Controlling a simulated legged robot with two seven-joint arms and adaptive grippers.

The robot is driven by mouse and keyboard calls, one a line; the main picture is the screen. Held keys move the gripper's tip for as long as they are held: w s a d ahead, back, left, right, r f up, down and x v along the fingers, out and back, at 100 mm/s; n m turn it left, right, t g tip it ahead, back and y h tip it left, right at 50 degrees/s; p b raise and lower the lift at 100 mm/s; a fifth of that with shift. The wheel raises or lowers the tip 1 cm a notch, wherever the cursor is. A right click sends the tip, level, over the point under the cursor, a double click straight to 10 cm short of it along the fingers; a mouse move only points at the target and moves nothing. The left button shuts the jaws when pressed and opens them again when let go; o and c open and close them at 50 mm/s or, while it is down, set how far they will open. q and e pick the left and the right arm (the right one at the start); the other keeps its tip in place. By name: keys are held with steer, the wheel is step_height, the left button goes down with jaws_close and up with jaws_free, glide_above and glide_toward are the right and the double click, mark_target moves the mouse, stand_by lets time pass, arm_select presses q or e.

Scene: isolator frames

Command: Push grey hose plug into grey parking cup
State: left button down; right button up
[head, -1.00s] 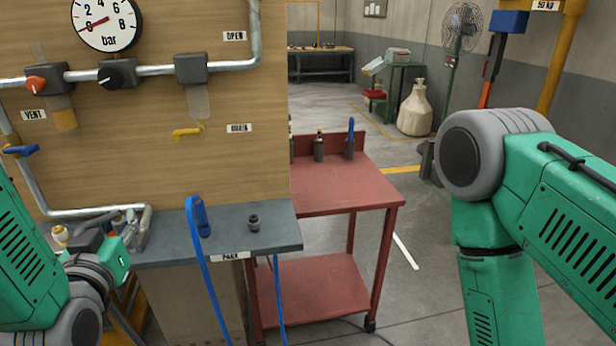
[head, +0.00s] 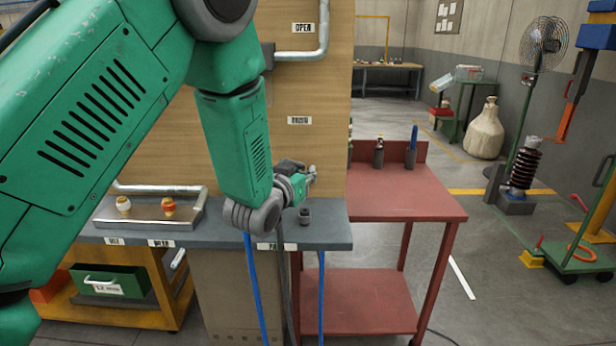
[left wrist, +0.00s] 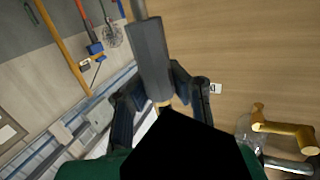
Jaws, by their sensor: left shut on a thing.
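My left gripper (head: 309,175) is over the grey shelf, a little above the grey parking cup (head: 304,215). The cup is a small dark cylinder standing near the shelf's right end. In the left wrist view my gripper (left wrist: 160,93) is shut on the grey hose plug (left wrist: 150,60), a long grey body. Its grey hose (left wrist: 138,10) runs out of the top of that view. In the head view the plug is hard to make out, and a grey hose (head: 284,300) hangs in front of the shelf. My right gripper is not in view.
The shelf (head: 335,232) fronts a wooden panel (head: 335,120). A blue hose (head: 252,290) hangs beside the grey one; my left arm covers its upper part. A red cart (head: 400,195) with bottles at its back stands right of the shelf. A yellow handle (left wrist: 285,130) shows in the wrist view.

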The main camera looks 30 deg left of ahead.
arm_select(q)
steer(key=shift+d+f+b, duration=0.35)
steer(key=shift+f+b, duration=0.05)
steer(key=shift+f, duration=0.3)
steer(key=shift+a, duration=0.15)
steer(key=shift+s+a, duration=0.1)
steer(key=shift+a, duration=0.2)
steer(key=shift+d, duration=0.35)
steer(key=shift+f+b, duration=0.9)
steer(key=shift+f, duration=0.55)
steer(key=c, duration=1.5)
jaws_free()
steer(key=shift+c, duration=0.2)
